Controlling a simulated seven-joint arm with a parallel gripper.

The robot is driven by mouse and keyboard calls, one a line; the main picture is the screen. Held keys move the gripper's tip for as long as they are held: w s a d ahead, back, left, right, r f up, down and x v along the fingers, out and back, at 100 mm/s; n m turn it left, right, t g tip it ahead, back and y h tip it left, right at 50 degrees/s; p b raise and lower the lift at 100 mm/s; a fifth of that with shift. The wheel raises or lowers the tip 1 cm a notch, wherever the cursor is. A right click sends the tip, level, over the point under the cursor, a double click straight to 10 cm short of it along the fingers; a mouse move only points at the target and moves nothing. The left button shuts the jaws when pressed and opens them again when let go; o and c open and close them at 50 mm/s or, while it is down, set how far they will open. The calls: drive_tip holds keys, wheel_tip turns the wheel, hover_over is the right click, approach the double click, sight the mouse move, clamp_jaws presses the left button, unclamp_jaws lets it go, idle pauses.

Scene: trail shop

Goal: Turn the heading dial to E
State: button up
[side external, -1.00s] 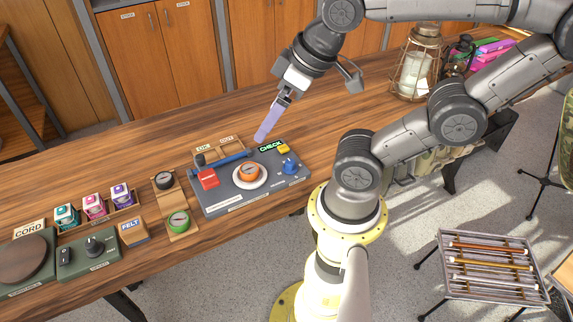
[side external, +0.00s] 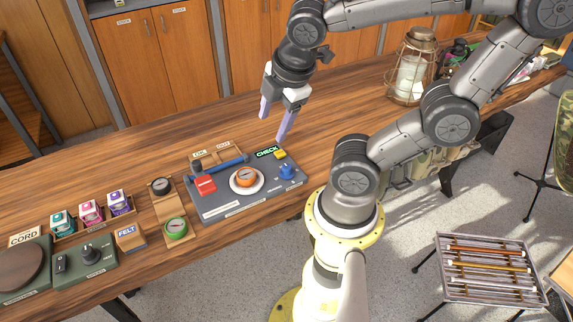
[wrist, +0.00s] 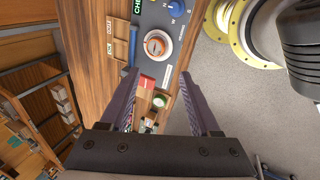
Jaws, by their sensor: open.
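A grey board (side external: 222,207) lies on the wooden bench. On its right side is a blue knob (side external: 287,172), also at the top of the wrist view (wrist: 177,7), with a letter N beside it. An orange round compass-like piece (side external: 246,177) sits on a white disc at the middle of the board; it also shows in the wrist view (wrist: 156,44). Which way the knob points is too small to tell. My gripper (side external: 272,129) is open and empty, above the bench behind the board; its fingers (wrist: 158,74) stand wide apart in the wrist view.
The board also carries a red block (side external: 205,185), a yellow button (side external: 279,154) by a CHECK sign (side external: 267,152), and a blue bar (side external: 232,162). A green ring (side external: 176,228) lies left of it. A caged lantern (side external: 410,70) stands at right.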

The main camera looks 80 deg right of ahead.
drive_tip(key=d+f+n+g+h, duration=0.2)
drive_tip(key=d+f+n+g, duration=0.1)
drive_tip(key=f+n, duration=0.35)
drive_tip(key=n, duration=0.1)
approach(287, 167)
drive_tip(key=shift+g, duration=0.3)
drive_tip(key=x, duration=0.8)
drive_tip(key=shift+w+d+f, duration=0.1)
drive_tip(key=shift+w+f, duration=0.2)
drive_tip(key=shift+f, duration=0.05)
clamp_jaws()
